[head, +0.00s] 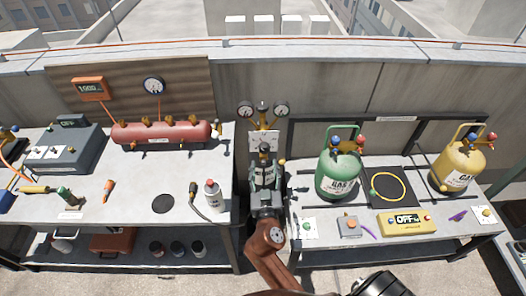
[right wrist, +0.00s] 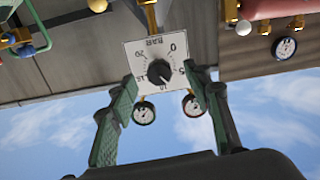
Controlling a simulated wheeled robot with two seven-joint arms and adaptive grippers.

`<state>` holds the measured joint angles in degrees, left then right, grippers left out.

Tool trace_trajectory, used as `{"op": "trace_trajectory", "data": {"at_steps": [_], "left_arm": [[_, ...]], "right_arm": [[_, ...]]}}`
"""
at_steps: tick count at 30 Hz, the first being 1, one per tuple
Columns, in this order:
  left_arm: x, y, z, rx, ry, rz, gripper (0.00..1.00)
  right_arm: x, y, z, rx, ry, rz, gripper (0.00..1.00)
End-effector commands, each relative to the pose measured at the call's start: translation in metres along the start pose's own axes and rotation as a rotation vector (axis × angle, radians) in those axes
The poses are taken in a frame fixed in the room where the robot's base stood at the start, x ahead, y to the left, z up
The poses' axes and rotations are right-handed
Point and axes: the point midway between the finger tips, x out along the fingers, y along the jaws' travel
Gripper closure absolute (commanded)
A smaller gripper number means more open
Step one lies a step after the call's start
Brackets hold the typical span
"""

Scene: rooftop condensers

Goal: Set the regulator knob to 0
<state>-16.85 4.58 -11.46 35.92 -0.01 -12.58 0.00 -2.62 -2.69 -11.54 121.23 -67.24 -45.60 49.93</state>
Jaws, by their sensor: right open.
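The regulator knob (right wrist: 158,72) is black and sits on a white square dial plate (right wrist: 133,48) marked BAR, with numbers from 0 to 20. The right wrist view shows it upside down. Its pointer seems to lie between 5 and 10, but it is small. In the head view the plate (head: 263,141) stands between the two benches, below two gauges. My right gripper (head: 265,158) is in front of it and hides the knob. In the right wrist view the right gripper (right wrist: 160,82) is open, its fingers apart on either side of the knob, without clear contact. My left gripper is not in view.
Two round gauges (head: 281,109) flank the regulator's top. The left bench holds a red tank (head: 160,132) and a white bottle (head: 212,197). The right bench holds a green cylinder (head: 338,172), a yellow cylinder (head: 457,164) and a yellow OFF box (head: 405,226).

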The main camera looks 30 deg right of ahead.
Motion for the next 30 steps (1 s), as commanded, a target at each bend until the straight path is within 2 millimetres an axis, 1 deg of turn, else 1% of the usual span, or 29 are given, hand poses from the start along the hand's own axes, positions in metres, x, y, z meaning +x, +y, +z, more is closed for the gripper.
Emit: {"op": "trace_trajectory", "data": {"at_steps": [1,4,12,15,18,22,28,29,30], "left_arm": [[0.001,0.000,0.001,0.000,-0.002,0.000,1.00],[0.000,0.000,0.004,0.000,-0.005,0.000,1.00],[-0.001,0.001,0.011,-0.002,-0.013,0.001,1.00],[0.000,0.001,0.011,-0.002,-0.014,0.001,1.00],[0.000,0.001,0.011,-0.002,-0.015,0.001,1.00],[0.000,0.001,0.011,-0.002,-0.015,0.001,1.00],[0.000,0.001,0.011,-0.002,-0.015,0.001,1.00],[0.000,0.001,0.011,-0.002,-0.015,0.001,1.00],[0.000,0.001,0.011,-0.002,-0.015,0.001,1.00]], "right_arm": [[0.000,0.003,-0.007,0.011,0.013,0.008,0.55],[0.008,0.005,-0.013,0.017,0.024,0.014,0.55],[0.050,0.005,-0.013,0.012,0.023,0.012,0.55],[0.063,0.005,-0.013,0.013,0.021,0.011,0.55],[0.071,0.005,-0.012,0.014,0.020,0.011,0.55],[0.075,0.005,-0.012,0.014,0.019,0.011,0.55],[0.075,0.005,-0.012,0.014,0.018,0.011,0.55],[0.075,0.005,-0.012,0.014,0.018,0.011,0.55],[0.075,0.005,-0.012,0.014,0.018,0.011,0.58]]}}
